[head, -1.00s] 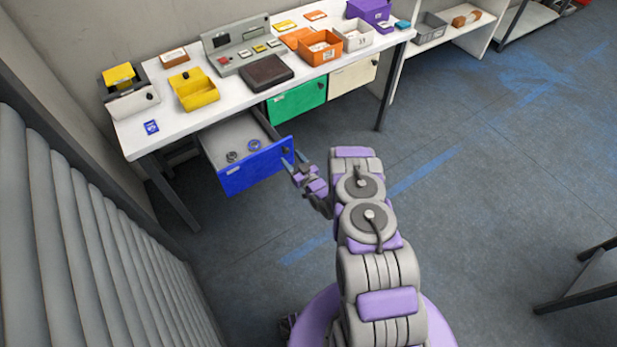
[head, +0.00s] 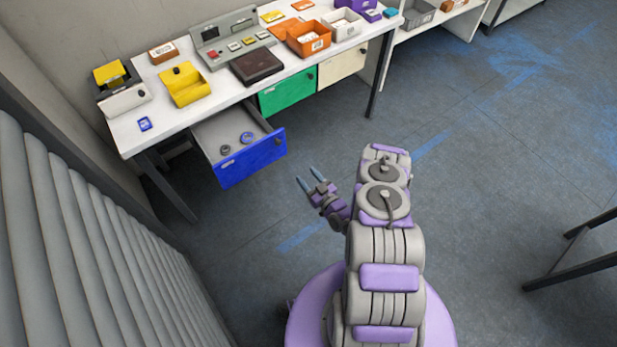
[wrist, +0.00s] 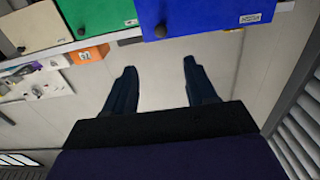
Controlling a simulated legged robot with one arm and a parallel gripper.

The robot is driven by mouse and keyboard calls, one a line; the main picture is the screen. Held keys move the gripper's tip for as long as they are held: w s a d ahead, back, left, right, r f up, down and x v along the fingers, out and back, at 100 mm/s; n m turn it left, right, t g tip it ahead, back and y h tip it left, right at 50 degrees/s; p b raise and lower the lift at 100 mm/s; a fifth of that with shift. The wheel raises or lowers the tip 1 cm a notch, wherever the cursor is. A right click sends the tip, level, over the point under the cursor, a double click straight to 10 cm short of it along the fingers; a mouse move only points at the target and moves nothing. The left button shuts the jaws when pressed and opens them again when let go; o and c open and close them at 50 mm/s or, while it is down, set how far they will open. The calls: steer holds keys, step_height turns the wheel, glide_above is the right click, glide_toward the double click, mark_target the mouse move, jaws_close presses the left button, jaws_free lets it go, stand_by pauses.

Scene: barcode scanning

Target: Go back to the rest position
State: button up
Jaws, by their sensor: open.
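My gripper (head: 312,179) is open and empty, held over bare floor in front of the desk, to the right of and apart from the blue drawer (head: 253,160). The drawer is pulled out, with a few small round items inside. In the wrist view the two dark fingers (wrist: 154,92) are spread with nothing between them. The blue drawer front (wrist: 215,15) shows beyond them at the top. My arm is folded close above my purple base.
The white desk (head: 215,97) carries a yellow box (head: 187,90), a dark brown case (head: 257,66), a grey console (head: 229,38) and an orange bin (head: 308,40). Green (head: 288,92) and cream drawers are shut. Ribbed grey panels (head: 75,240) stand at left. Floor at right is mostly clear.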

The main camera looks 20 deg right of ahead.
stand_by(0.4)
steer(key=w+d+r+n+g+h, duration=0.2)
steer(key=w+r+g, duration=0.4)
steer(key=w+r, duration=0.45)
steer(key=s+r+m+g+h, duration=0.1)
steer(key=s+r+g+h, duration=0.15)
steer(key=r, duration=0.55)
steer(key=s+r+g+h, duration=0.15)
steer(key=s+r, duration=0.25)
steer(key=r, duration=0.4)
steer(key=s+a+r+m+g, duration=0.1)
steer(key=s+r, duration=0.5)
steer(key=s, duration=0.8)
steer(key=s+a+r+m+g, duration=0.2)
steer(key=s+r+g, duration=0.3)
steer(key=s, duration=0.9)
steer(key=s+a+r+m+g, duration=0.1)
steer(key=s+a+r+g, duration=0.2)
steer(key=s+r, duration=0.5)
steer(key=s+a, duration=0.1)
steer(key=s, duration=0.5)
steer(key=shift+m, duration=0.3)
